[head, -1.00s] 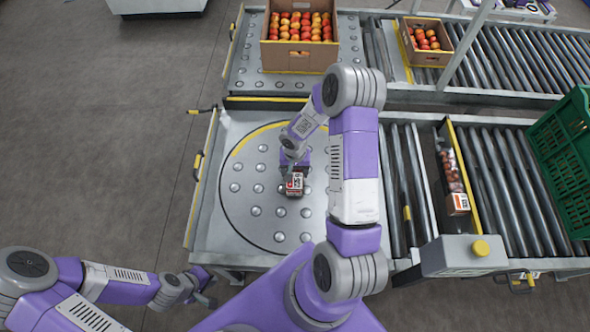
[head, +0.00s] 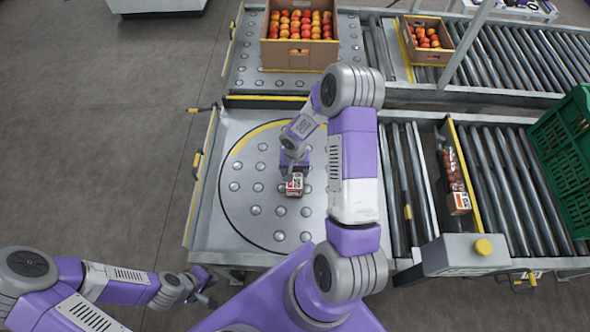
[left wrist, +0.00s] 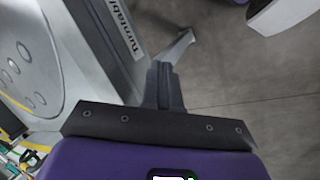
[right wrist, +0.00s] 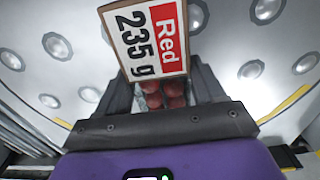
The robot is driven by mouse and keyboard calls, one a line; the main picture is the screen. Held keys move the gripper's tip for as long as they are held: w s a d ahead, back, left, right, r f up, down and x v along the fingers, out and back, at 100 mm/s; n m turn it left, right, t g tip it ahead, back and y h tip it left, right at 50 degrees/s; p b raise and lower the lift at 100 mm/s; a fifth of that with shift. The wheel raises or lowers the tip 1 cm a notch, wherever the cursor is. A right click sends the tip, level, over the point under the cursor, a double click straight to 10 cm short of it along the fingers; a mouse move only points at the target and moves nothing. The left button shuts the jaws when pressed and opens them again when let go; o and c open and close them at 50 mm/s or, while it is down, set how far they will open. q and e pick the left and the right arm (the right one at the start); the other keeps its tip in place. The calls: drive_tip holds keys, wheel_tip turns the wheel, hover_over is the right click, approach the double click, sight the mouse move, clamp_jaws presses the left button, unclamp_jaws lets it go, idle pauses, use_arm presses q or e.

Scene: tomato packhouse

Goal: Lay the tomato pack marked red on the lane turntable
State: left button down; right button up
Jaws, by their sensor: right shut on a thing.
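The tomato pack marked red (head: 294,186) has a white label with a red band; the right wrist view shows "Red" and "235 g" on the label (right wrist: 146,40) and red tomatoes behind it. My right gripper (right wrist: 165,95) is shut on this pack, over the middle of the lane turntable (head: 262,222). I cannot tell whether the pack touches the plate. The turntable is a round grey plate with metal ball studs, partly hidden by my right arm. My left gripper (head: 207,292) is off the turntable's near left corner, shut and empty; its fingers (left wrist: 165,85) lie together.
Another tomato pack (head: 460,202) with an orange-marked label lies on the roller lane at right. A green crate (head: 572,150) stands beyond it. A control box (head: 462,258) with a yellow button is in front. Cardboard boxes of tomatoes (head: 300,57) stand on the back line.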

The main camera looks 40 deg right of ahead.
drive_tip(key=shift+f, duration=0.2)
drive_tip(key=o, duration=1.3)
wheel_tip(320, 180, up, 8)
drive_tip(key=p, duration=0.3)
drive_tip(key=shift+f, duration=0.2)
drive_tip(key=shift+s, duration=0.1)
